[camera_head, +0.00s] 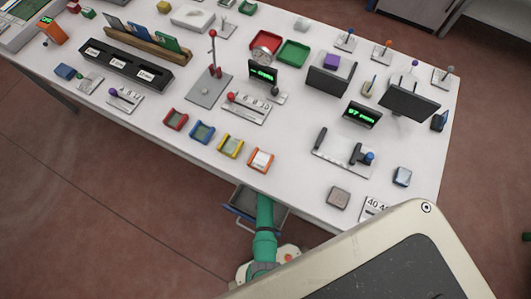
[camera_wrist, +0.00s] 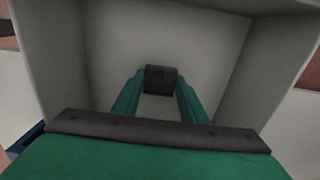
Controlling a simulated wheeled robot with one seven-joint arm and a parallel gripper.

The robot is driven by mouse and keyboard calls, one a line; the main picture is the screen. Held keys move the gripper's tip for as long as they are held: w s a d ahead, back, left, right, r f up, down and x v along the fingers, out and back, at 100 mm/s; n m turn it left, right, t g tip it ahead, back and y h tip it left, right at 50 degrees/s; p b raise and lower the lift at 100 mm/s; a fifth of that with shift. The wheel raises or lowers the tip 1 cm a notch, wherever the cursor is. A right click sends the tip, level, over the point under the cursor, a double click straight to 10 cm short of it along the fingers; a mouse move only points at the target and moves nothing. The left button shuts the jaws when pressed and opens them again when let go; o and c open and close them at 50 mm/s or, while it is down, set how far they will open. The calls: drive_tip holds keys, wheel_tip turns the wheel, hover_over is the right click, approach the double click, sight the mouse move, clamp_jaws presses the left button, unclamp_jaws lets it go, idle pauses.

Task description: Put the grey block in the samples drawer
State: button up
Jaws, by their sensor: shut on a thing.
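My gripper (camera_wrist: 160,92) is shut on a small dark grey block (camera_wrist: 161,79), held between its two green fingertips. In the wrist view the block and fingers are within the grey walls of the open drawer (camera_wrist: 265,75). I cannot tell whether the block touches the drawer floor. In the head view the drawer (camera_head: 241,203) stands pulled out under the table's front edge, with a blue front. My green arm reaches up to it. The fingers and the held block cannot be made out in the head view.
The white table (camera_head: 300,205) overhangs the drawer's back. On it, a grey-brown block (camera_head: 339,197) and a blue-grey block (camera_head: 402,176) sit at the front right. Red (camera_head: 175,119), blue (camera_head: 202,132), yellow (camera_head: 231,146) and orange (camera_head: 261,160) trays line the front edge.

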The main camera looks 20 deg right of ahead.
drive_tip(key=shift+f, duration=0.5)
drive_tip(key=shift+f, duration=0.1)
drive_tip(key=o, duration=1.1)
